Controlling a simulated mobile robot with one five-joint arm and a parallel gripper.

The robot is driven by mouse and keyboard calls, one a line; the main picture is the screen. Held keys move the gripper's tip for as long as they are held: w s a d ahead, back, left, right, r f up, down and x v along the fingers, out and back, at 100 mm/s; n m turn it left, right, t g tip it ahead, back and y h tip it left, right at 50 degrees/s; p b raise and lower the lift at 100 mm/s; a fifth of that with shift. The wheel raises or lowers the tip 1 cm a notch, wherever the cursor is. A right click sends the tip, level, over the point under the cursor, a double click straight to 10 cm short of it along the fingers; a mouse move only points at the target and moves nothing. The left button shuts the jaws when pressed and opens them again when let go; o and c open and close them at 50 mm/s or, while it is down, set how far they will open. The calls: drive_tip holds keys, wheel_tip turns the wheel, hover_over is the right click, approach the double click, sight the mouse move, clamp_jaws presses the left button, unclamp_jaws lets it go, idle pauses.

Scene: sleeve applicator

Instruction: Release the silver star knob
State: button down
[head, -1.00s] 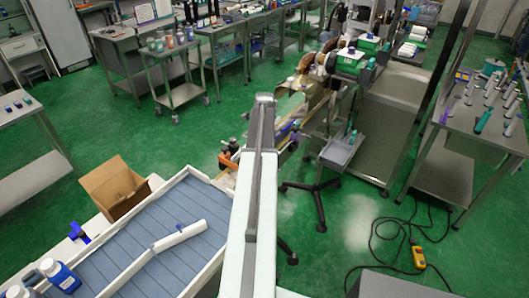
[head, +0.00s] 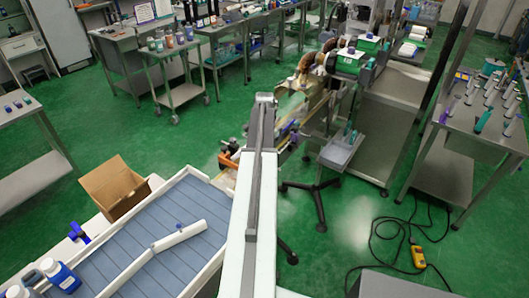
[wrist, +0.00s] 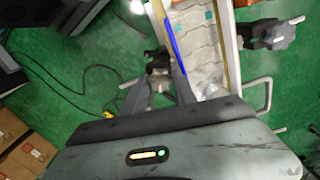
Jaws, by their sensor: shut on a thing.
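In the wrist view, my gripper (wrist: 159,75) reaches up from the bottom of the picture. Its fingers are closed around a small grey and dark part, which I take for the silver star knob (wrist: 159,84). The knob is at the left side of a rail with a blue strip, and its shape is partly hidden by the fingers. In the head view, my arm covers the gripper and the knob.
A dark clamp-like part with a silver bar (wrist: 275,34) stands right of the rail. A black cable (wrist: 75,68) lies on the green floor. In the head view, a conveyor (head: 165,225) and cardboard box (head: 112,187) are at left, a grey tray (head: 341,151) right of my arm.

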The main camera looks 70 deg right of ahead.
drive_tip(key=n, duration=0.5)
drive_tip(key=shift+s+n, duration=0.1)
drive_tip(key=shift+n, duration=0.2)
drive_tip(key=n, duration=1)
drive_tip(key=shift+n, duration=0.4)
drive_tip(key=n, duration=0.5)
drive_tip(key=shift+n, duration=0.4)
drive_tip(key=c, duration=1)
unclamp_jaws()
wheel_tip(320, 180, up, 8)
drive_tip(key=p, duration=0.8)
